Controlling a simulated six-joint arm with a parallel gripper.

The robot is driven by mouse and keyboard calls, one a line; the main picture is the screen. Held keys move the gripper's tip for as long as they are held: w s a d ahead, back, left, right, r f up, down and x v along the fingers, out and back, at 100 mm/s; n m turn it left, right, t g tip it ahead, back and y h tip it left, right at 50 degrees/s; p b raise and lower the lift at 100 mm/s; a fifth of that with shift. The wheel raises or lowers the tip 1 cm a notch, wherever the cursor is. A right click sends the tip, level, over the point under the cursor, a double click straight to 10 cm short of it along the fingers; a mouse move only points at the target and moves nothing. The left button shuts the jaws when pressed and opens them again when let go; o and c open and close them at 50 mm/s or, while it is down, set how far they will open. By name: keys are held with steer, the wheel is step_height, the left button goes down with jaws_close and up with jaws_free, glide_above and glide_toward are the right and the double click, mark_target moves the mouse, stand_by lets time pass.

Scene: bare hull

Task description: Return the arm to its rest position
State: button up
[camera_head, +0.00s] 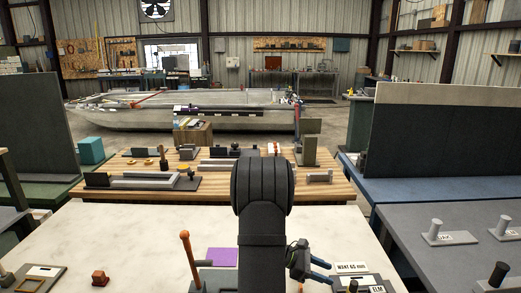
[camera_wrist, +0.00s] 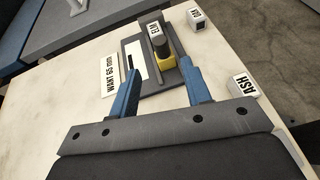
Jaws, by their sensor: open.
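My black arm rises in the middle of the head view. My gripper (camera_head: 320,271) has two blue fingers and hangs over the right part of the pale worktop (camera_head: 120,235). In the wrist view my gripper (camera_wrist: 160,67) is open, with nothing between its fingers. Beyond the fingertips a grey fixture (camera_wrist: 135,47) holds a black and yellow piece (camera_wrist: 164,57) and a block marked ELM (camera_wrist: 155,30). I cannot tell the exact gap between the fingers and that piece. No marker of a rest position shows.
A card reading WANT 65 mm (camera_wrist: 110,75) lies beside the fixture. Blocks marked ASH (camera_wrist: 242,85) and OAK (camera_wrist: 197,19) stand near the worktop edge.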

glide_toward(356, 283)
steer(key=x, duration=1)
steer(key=shift+f, duration=0.35)
steer(key=d, duration=0.3)
steer(key=shift+d, duration=0.15)
steer(key=shift+w+r, duration=0.2)
steer(key=shift+w, duration=0.05)
steer(key=v, duration=1.7)
steer(key=s+d+r+m+y, duration=0.3)
steer(key=d+r+m+y, duration=0.5)
steer(key=d+m+y, duration=0.4)
steer(key=shift+s+d+r+m, duration=0.35)
steer(key=shift+d+m, duration=0.3)
steer(key=shift+m, duration=0.45)
